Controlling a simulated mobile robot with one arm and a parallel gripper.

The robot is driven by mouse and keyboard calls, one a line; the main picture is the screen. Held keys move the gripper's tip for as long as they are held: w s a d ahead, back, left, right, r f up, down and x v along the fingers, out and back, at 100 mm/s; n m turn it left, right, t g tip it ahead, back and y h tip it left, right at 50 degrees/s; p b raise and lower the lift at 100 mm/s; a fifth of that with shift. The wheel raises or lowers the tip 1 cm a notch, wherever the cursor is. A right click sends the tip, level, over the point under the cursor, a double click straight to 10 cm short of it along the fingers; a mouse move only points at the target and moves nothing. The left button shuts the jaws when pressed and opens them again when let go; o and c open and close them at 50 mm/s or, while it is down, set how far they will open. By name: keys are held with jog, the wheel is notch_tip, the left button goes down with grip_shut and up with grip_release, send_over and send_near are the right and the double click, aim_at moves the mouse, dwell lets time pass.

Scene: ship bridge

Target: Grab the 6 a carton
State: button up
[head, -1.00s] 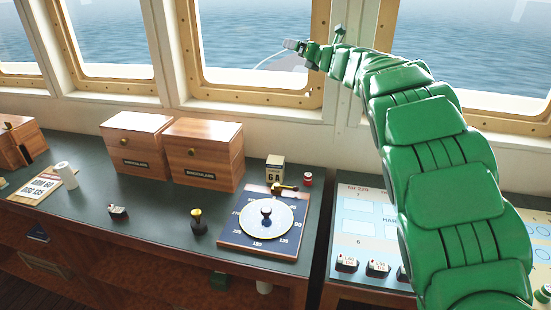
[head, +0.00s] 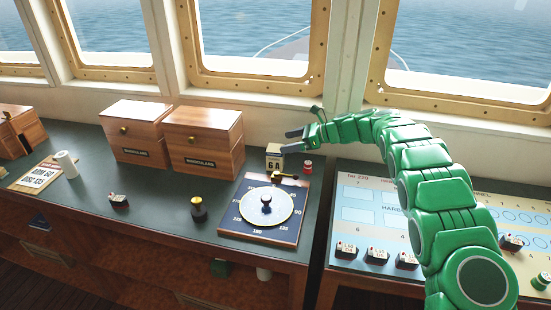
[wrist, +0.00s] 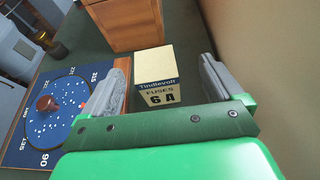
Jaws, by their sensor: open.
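The 6 A carton (head: 274,158) is a small cream box with a dark band. It stands on the dark green counter beside the right wooden box, behind the round dial board. In the wrist view the carton (wrist: 157,76) reads "FUSES 6 A" and lies ahead of my jaws, between their lines. My gripper (head: 294,140) is open and empty, just above and to the right of the carton in the head view. Its two grey fingers also show in the wrist view (wrist: 164,88), apart from the carton.
Two wooden binocular boxes (head: 203,142) stand left of the carton. The dial board (head: 287,236) with a brass-coloured lever (head: 286,175) lies in front. A small red-and-white item (head: 307,167) is right of the carton. The wall and window frame (head: 250,98) rise close behind.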

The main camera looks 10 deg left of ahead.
aim_at(271, 147)
jog(key=shift+g, duration=0.3)
jog(key=shift+s+d+f+x, duration=0.1)
jog(key=shift+s+f+x, duration=0.05)
jog(key=shift+x, duration=1.15)
jog(key=shift+s+d+f+x, duration=0.1)
jog(key=shift+s+f+x, duration=0.05)
jog(key=shift+x, duration=1.2)
jog(key=shift+s+f+x, duration=0.15)
jog(key=shift+f+x, duration=0.05)
jog(key=shift+x, duration=1.1)
jog(key=c, duration=1.3)
jog(key=shift+r, duration=0.15)
notch_tip(271, 147, up, 3)
jog(key=shift+d+r, duration=0.1)
jog(key=shift+s+d+r, duration=0.95)
jog(key=shift+s+r, duration=0.65)
jog(key=shift+s, duration=0.5)
jog(key=shift+s+d+r, duration=0.95)
jog(key=shift+s+r, duration=0.65)
jog(key=shift+s, duration=0.5)
jog(key=shift+s+d+r, duration=0.95)
jog(key=shift+s+r, duration=0.65)
jog(key=shift+s, duration=0.5)
